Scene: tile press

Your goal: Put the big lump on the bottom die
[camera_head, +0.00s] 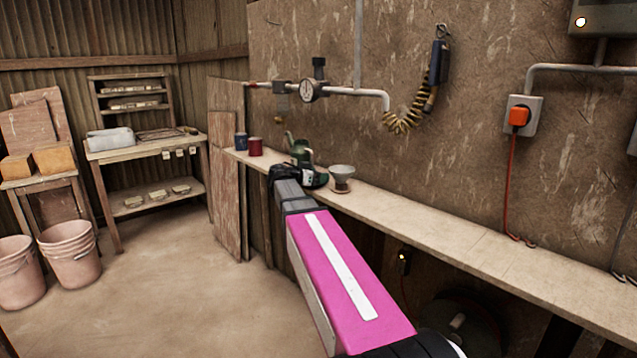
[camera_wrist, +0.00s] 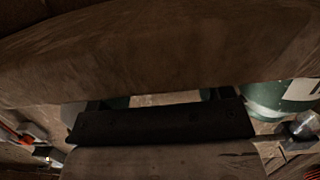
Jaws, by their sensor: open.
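Neither the big lump nor the bottom die can be made out for certain. A pale grey block-like lump (camera_head: 110,138) lies on the wooden table at the left in the head view, far from my gripper. My gripper (camera_head: 286,172) is over the far part of the wall shelf, close to green objects, and is open. The wrist view shows a dark bar of my gripper (camera_wrist: 160,122). A large brown surface (camera_wrist: 165,50) fills the upper part of that view; I cannot tell what it is. No held object shows in the head view.
The long wall shelf (camera_head: 440,229) carries a red mug (camera_head: 255,147), a blue mug (camera_head: 240,142), a green can (camera_head: 298,148) and a grey bowl-like item (camera_head: 342,177). Orange blocks (camera_head: 54,159) and stacked buckets (camera_head: 70,254) are at left. The floor (camera_head: 190,290) between is clear.

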